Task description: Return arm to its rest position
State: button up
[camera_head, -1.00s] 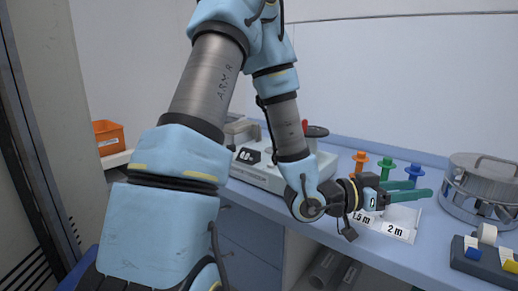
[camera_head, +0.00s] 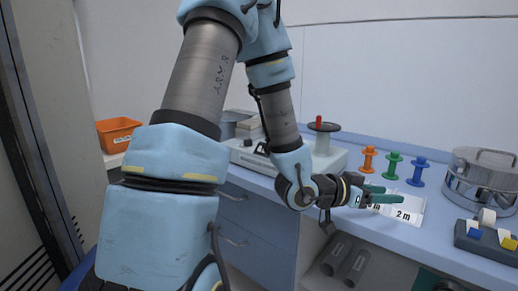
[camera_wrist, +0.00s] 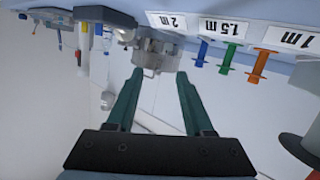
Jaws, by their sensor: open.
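My gripper (camera_head: 378,195) has green fingers and points to the right above the blue counter (camera_head: 455,224), in front of the white length cards. In the wrist view my gripper (camera_wrist: 156,78) is open, its two fingers apart with nothing between them. My arm bends down from the top of the head view, and its wrist hangs at the counter's front edge. In the head view the fingers cover part of the cards.
Orange (camera_head: 368,160), green (camera_head: 391,164) and blue (camera_head: 416,171) spools stand behind the cards. A steel pot (camera_head: 482,182) is at the right, with a grey holder (camera_head: 488,240) before it. A scale-like device (camera_head: 250,155) sits behind my arm. An orange bin (camera_head: 118,135) is at left.

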jog(key=w+a+f+n+t+y, duration=0.1)
jog(key=w+a+y, duration=0.1)
jog(key=a, duration=0.1)
jog(key=w+a+f+n+t+y, duration=0.1)
jog(key=w+a+y, duration=0.1)
jog(key=w+a, duration=0.1)
jog(key=w+a+f+y, duration=0.2)
jog(key=a, duration=0.2)
jog(key=shift+w+n+t, duration=0.15)
jog(key=shift+n+t, duration=0.25)
jog(key=a+n+g+y, duration=0.1)
jog(key=a+n+y, duration=0.65)
jog(key=a, duration=1.25)
jog(key=s+a+n+g+y, duration=0.1)
jog(key=s+a+n+g, duration=0.1)
jog(key=s+a+g, duration=0.2)
jog(key=s+a+p, duration=0.1)
jog(key=s, duration=0.2)
jog(key=shift+s+r, duration=0.4)
